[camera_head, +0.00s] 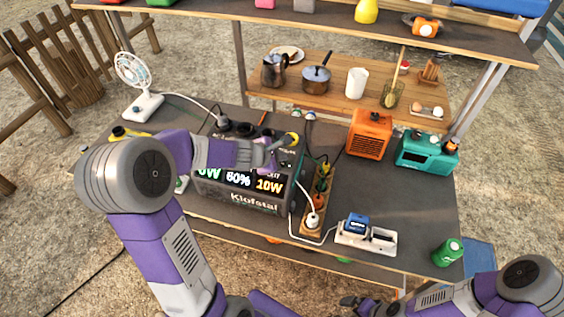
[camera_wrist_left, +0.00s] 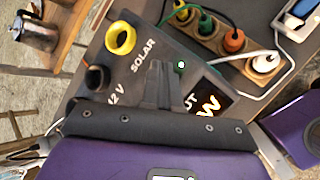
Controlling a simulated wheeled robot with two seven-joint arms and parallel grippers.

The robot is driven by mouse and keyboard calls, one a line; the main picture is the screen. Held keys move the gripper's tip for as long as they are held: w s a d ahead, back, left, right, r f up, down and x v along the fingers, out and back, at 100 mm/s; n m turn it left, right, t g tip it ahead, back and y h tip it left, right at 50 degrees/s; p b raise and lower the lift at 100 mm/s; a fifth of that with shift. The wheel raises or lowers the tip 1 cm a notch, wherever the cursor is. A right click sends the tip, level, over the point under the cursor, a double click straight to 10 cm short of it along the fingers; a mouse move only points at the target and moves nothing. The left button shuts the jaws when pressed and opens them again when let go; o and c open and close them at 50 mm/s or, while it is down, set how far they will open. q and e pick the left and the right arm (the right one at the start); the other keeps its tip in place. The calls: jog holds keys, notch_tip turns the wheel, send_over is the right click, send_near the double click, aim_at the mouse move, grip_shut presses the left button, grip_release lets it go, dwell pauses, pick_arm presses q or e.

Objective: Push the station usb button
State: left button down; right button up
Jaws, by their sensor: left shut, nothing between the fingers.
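The dark power station (camera_head: 238,198), marked Klofstal, stands on the table with a lit display reading 60% and 10W. My left gripper (camera_head: 272,149) is shut and empty over the station's top edge, above the right part of the display. In the left wrist view the shut fingers (camera_wrist_left: 158,78) point at the station's panel (camera_wrist_left: 140,82), between the 12 V and SOLAR markings and the display. A small button glowing green (camera_wrist_left: 181,65) shows just beside the fingertips; its label is not visible. I cannot tell whether they touch. My right gripper (camera_head: 354,301) is low at the bottom edge, small and unclear.
A wooden power strip (camera_head: 305,222) with several plugs lies right of the station. A white charger (camera_head: 366,238) with a blue battery is farther right. An orange heater (camera_head: 370,134), a teal radio (camera_head: 425,153) and a white fan (camera_head: 138,85) stand behind. A green can (camera_head: 447,252) stands at the right.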

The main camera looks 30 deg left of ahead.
pick_arm(q)
jog(key=shift+r, duration=0.1)
notch_tip(320, 180, up, 6)
jog(key=p, duration=0.5)
jog(key=shift+p, duration=0.4)
